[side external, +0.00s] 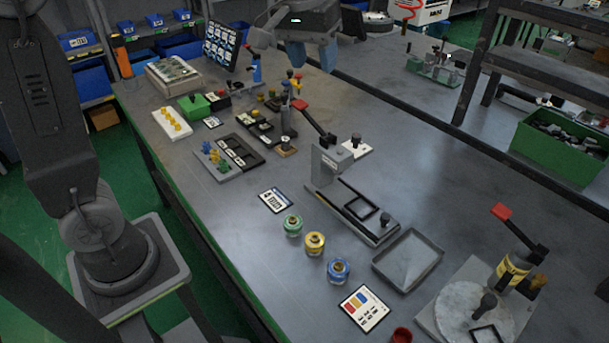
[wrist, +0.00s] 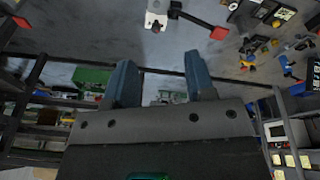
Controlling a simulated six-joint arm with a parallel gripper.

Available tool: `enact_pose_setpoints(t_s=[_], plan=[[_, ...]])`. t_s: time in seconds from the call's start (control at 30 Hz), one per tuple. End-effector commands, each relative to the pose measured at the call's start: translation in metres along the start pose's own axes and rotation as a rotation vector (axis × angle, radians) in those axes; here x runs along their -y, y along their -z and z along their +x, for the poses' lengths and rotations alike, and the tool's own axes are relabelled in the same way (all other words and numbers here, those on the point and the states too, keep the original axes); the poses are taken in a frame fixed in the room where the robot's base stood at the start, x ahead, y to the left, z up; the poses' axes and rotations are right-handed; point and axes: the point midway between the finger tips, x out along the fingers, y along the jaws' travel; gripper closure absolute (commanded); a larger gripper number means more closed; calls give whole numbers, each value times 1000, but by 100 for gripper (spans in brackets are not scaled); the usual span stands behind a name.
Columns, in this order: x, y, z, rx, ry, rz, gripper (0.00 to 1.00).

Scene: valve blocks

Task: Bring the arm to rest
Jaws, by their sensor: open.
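My gripper (side external: 312,52) is at the top of the side view, raised above the far part of the grey workbench (side external: 430,190). In the wrist view my gripper (wrist: 158,62) shows two blue fingers spread wide apart, with nothing between them. It touches no object that I can see. Part of my arm is cut off by the top edge of the side view.
A black-framed screen (side external: 221,46) and a blue-topped fixture (side external: 254,70) stand left of my gripper. Red-handled fixtures, green, yellow and blue jars, and a grey tray (side external: 408,260) stand nearer. A green crate (side external: 556,140) is at right. Bare bench lies right of centre.

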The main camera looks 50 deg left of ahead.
Motion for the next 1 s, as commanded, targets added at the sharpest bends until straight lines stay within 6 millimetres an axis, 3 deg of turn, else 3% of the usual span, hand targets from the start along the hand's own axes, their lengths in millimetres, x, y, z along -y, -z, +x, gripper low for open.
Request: enact_pose_setpoints(t_s=[0.03,0.2,0.4,0.5,0.7,1.0], plan=[[7,-20,-8,-25,-9,31,50],[29,-81,-15,-105,-32,142,50],[54,-151,-1,-195,-48,266,50],[63,-176,10,-229,-51,314,50],[72,-201,25,-265,-52,362,50],[73,-203,27,-265,-52,367,50]])
